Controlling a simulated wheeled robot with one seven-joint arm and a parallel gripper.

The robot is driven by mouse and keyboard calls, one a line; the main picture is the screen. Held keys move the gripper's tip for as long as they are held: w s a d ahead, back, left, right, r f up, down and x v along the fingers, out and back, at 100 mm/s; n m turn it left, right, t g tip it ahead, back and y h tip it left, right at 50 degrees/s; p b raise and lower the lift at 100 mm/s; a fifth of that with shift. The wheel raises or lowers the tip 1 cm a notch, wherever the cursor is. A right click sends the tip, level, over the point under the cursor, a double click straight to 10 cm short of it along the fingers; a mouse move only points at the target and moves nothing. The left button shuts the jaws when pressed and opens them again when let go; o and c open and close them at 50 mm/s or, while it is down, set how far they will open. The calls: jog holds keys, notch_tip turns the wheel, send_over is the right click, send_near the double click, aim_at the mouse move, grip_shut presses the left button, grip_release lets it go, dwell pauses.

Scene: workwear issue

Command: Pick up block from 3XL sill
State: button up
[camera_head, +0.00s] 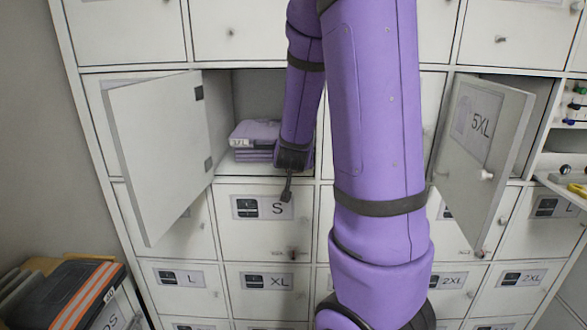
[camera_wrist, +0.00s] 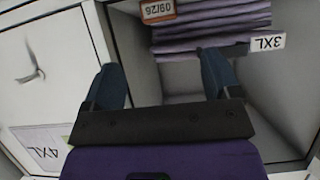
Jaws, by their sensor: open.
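The open compartment holds a stack of folded purple garments (camera_head: 258,135) with a 3XL tag (camera_head: 238,142). In the wrist view, turned upside down, the garments (camera_wrist: 205,22) and the 3XL tag (camera_wrist: 267,43) show beyond my fingers. An orange-framed piece reading 09/26 (camera_wrist: 158,11) sits beside the stack; it may be the block, but I cannot tell. The compartment's sill (camera_head: 235,170) shows at its front in the head view. My gripper (camera_wrist: 160,75) is open, with nothing between its fingers. In the head view my gripper (camera_head: 287,190) is at the compartment's lower right front.
A left door (camera_head: 150,150) hangs open beside the compartment. A 5XL door (camera_head: 478,140) stands open at the right. Closed lockers surround them, including S (camera_head: 270,222). A box with dark, orange-striped items (camera_head: 80,295) is at lower left. My arm hides the middle.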

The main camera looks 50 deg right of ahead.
jog(key=shift+x, duration=5.55)
jog(key=shift+r, duration=0.1)
jog(key=shift+c, duration=0.2)
jog(key=c, duration=1)
